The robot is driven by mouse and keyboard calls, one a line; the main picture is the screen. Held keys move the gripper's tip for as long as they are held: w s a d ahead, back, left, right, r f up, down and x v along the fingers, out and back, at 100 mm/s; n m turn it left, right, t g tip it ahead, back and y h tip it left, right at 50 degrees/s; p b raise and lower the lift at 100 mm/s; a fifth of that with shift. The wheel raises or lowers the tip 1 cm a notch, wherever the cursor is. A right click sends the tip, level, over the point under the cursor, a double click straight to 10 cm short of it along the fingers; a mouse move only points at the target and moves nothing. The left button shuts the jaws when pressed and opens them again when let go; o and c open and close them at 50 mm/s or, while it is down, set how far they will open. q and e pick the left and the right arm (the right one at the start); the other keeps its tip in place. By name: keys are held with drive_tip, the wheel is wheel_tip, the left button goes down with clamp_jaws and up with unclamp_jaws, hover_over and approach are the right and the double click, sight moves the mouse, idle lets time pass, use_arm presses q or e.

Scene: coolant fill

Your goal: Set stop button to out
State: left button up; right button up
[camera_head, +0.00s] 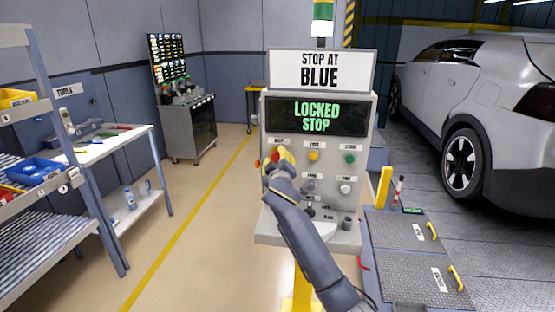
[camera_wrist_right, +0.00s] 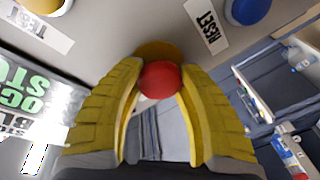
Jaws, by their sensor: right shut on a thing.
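The stop button is a red round knob (camera_wrist_right: 160,80) on a yellow collar (camera_wrist_right: 157,50) in the right wrist view. My right gripper (camera_wrist_right: 158,88) has its yellow fingers on both sides of the red knob, shut on it. In the head view my right gripper (camera_head: 279,158) is at the upper left of the grey panel (camera_head: 330,162) and hides most of the knob. The dark display (camera_head: 316,117) reads LOCKED STOP in green. My left gripper is in neither view.
A yellow button (camera_head: 314,156), a green button (camera_head: 350,159) and a white knob (camera_head: 345,188) sit to the right on the panel. A blue button (camera_wrist_right: 247,10) is near the RESET label (camera_wrist_right: 206,25). A white car (camera_head: 475,110) stands at right.

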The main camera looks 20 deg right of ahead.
clamp_jaws()
drive_tip(key=shift+s, duration=0.1)
drive_tip(key=shift+s+a, duration=0.35)
drive_tip(key=shift+s, duration=0.25)
drive_tip(key=o, duration=1.4)
unclamp_jaws()
drive_tip(key=shift+c, duration=0.2)
drive_tip(key=shift+s, duration=0.1)
drive_tip(key=v, duration=1.2)
